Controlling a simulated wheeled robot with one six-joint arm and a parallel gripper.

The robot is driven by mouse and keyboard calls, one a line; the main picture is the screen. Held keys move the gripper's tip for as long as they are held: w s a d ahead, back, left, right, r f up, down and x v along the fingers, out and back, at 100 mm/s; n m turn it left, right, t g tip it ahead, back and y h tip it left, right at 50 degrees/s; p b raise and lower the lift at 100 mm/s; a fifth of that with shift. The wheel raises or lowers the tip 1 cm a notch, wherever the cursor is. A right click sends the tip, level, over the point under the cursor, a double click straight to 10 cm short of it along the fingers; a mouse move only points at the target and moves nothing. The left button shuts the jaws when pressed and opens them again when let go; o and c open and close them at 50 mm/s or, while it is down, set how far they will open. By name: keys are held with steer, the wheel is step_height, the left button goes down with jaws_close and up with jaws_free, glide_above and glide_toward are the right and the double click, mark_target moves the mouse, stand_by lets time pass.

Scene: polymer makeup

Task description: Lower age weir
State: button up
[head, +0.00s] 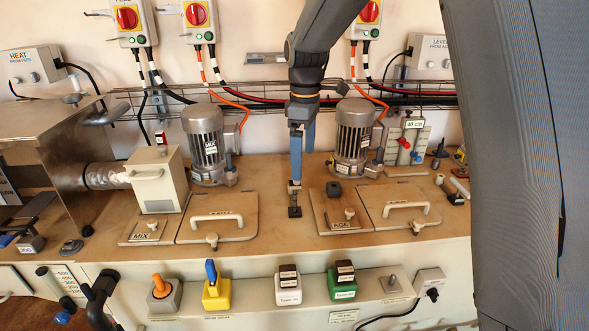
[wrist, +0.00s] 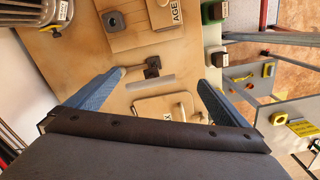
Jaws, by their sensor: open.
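My gripper (head: 303,166) is open above the bench between the MIX and AGE hatches, blue fingers pointing down. In the wrist view its fingers (wrist: 162,78) are spread wide and hold nothing. A small black square-ended handle (head: 294,211) on a pale post is below the fingertips. In the wrist view the handle (wrist: 152,67) lies between the finger lines, beside a grey strip (wrist: 150,83). No label on it is readable. The AGE plate (head: 318,203) is to its right, with a black block (head: 335,190) and a metal knob (head: 349,213). Contact between fingers and handle cannot be told.
Grey motors (head: 204,140) and (head: 354,135) stand behind the hatches. A large hatch with a white handle (head: 217,217) lies left, another (head: 404,206) right. Coloured switches, including a yellow one (head: 216,295), line the front face. My arm covers the head view's right side.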

steer(key=shift+w+a+r+n, duration=0.35)
steer(key=shift+w+a+n, duration=0.15)
steer(key=shift+w+a, duration=0.1)
steer(key=shift+w+a+r+n, duration=0.3)
steer(key=shift+w+a+n, duration=0.2)
steer(key=shift+w, duration=0.1)
steer(key=p, duration=0.2)
glide_above(295, 199)
steer(key=f, duration=0.7)
steer(key=shift+w+f, duration=0.3)
steer(key=c, duration=1.3)
step_height(295, 199, down, 10)
steer(key=b, duration=0.3)
steer(key=shift+r, duration=0.2)
steer(key=o, duration=1.3)
steer(key=shift+r+b, duration=1.05)
steer(key=shift+r, duration=2.9)
